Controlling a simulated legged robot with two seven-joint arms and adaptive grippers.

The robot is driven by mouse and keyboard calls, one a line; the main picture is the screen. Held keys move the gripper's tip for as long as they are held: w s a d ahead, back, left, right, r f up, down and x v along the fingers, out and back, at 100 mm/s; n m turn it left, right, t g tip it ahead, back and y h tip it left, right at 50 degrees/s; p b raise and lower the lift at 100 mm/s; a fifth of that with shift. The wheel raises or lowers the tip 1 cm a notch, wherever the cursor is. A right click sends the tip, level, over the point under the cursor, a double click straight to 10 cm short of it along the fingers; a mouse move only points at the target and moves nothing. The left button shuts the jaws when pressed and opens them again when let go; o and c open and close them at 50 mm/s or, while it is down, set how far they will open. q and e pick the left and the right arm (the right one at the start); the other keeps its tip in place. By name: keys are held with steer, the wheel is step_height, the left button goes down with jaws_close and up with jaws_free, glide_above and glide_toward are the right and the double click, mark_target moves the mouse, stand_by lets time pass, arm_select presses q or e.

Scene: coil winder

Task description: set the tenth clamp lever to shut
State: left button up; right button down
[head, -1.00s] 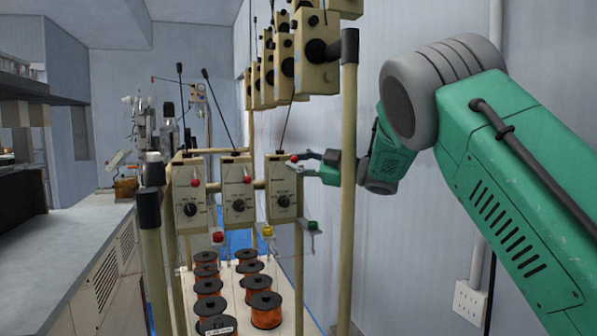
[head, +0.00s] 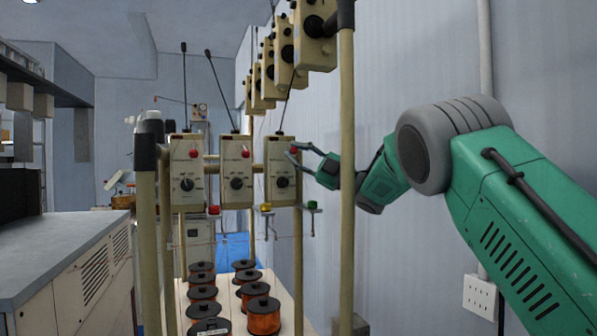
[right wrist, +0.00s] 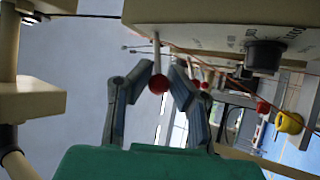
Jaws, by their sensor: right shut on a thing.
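Three beige boxes with dials hang in a front row in the head view, each with a red-knobbed lever. The right-hand box (head: 280,168) has its red knob (head: 293,150) near its upper right edge, at about the height of the other two. My right gripper (head: 299,152) reaches in from the right and is shut on this lever's knob. In the right wrist view the red knob (right wrist: 158,84) sits between the fingers, below a thin pale lever arm (right wrist: 156,50). I cannot read any number that marks the tenth lever. My left gripper is out of view.
A beige post (head: 347,200) stands right beside my right gripper. More beige boxes (head: 314,45) hang above. Copper spools (head: 264,315) stand on the board below. Yellow (head: 266,206) and green (head: 312,205) knobs sit under the right boxes. A grey counter (head: 60,250) is at left.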

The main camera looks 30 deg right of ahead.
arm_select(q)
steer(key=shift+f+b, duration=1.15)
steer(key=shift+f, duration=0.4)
arm_select(e)
steer(key=shift+w+a+f+n+g+y, duration=0.1)
steer(key=shift+a+f+n+g+y, duration=0.1)
steer(key=shift+f+n+y, duration=0.3)
steer(key=shift+w+a+f+n+g+y, duration=0.1)
steer(key=shift+f+n+g+y, duration=0.1)
steer(key=shift+n+y, duration=0.45)
steer(key=shift+r, duration=0.1)
steer(key=c, duration=1.4)
jaws_free()
steer(key=shift+a, duration=0.1)
steer(key=shift+c, duration=0.2)
steer(key=shift+a+r+h, duration=0.2)
steer(key=shift+a+h, duration=0.05)
steer(key=shift+s+d, duration=0.1)
steer(key=shift+d, duration=0.1)
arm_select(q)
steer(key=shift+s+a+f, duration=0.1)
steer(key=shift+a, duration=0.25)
arm_select(e)
steer(key=v, duration=1.1)
steer(key=shift+a+f, duration=0.15)
steer(key=shift+f, duration=0.3)
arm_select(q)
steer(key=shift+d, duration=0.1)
